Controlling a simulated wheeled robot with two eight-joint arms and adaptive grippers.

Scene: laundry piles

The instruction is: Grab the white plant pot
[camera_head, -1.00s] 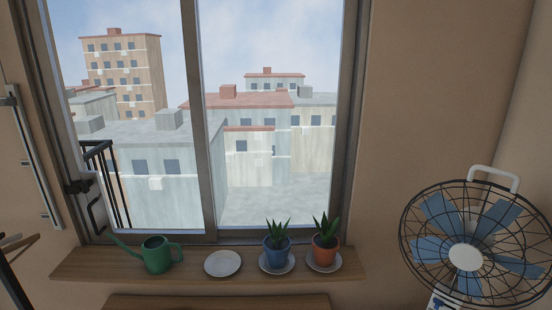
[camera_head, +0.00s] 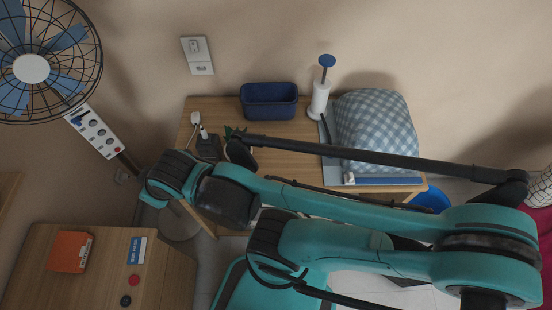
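No white plant pot can be made out in the head view. Small green leaves (camera_head: 231,132) show on the wooden table (camera_head: 285,130), just behind a dark rounded part, and whatever holds them is hidden. Large teal arm links of mine cross the view from the right and cover the front of the table. I cannot make out either gripper or its fingertips.
A blue bin (camera_head: 269,101), a white cylinder with a blue top (camera_head: 319,100) and a checked cushion (camera_head: 376,128) are on the table. A fan (camera_head: 32,68) stands at left. A cabinet (camera_head: 165,275) holds an orange item (camera_head: 69,252). Bare floor is mostly hidden.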

